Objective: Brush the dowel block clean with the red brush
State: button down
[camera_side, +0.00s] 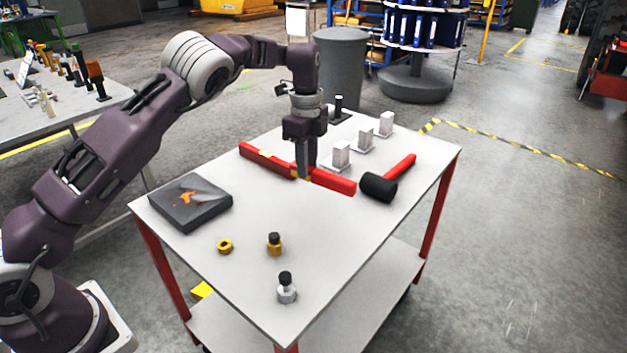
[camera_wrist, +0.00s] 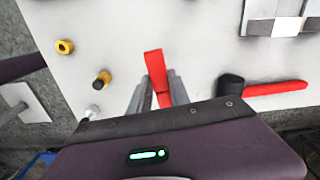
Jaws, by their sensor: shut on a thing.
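My gripper (camera_side: 305,175) points down at the middle of the cart top, shut on a long red bar (camera_side: 334,182). The bar shows on both sides of my fingers, with small yellow patches; I take it as the red brush, though no bristles are visible. In the wrist view, the red bar (camera_wrist: 153,65) runs between my two grey fingers (camera_wrist: 160,88). I cannot tell whether it touches the cart top. A dark square slab (camera_side: 180,208) with an orange mark and a light grey patch lies at the cart's left corner, apart from my gripper. I cannot tell whether it is the dowel block.
A black-headed mallet (camera_side: 378,187) with a red handle lies right of the bar. Three pale blocks (camera_side: 341,153) on plates stand behind. A brass ring (camera_side: 225,246), brass knob (camera_side: 274,245) and silver knob (camera_side: 286,291) stand in front. The cart top's (camera_side: 350,240) right front area is clear.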

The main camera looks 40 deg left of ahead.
jog(key=s+a+n, duration=0.2)
jog(key=s+a, duration=0.1)
jog(key=a, duration=0.5)
jog(key=s+a+n, duration=0.2)
jog(key=s+a, duration=0.1)
jog(key=a, duration=0.4)
jog(key=s+a+n, duration=0.5)
jog(key=s+a, duration=0.8)
jog(key=s, duration=0.2)
jog(key=shift+w+d+f, duration=0.1)
jog(key=shift+f, duration=1.55)
jog(key=shift+w+f, duration=0.1)
jog(key=shift+f, duration=1.5)
jog(key=shift+w+d+f, duration=0.1)
jog(key=shift+d+f, duration=0.1)
jog(key=shift+f, duration=0.1)
jog(key=shift+d+f, duration=0.1)
jog(key=shift+d, duration=3.25)
jog(key=shift+w, duration=0.45)
jog(key=shift+a, duration=3.45)
jog(key=shift+w+a, duration=0.2)
jog(key=shift+w+d, duration=0.4)
jog(key=shift+d, duration=3.15)
notch_tip(320, 180, up, 8)
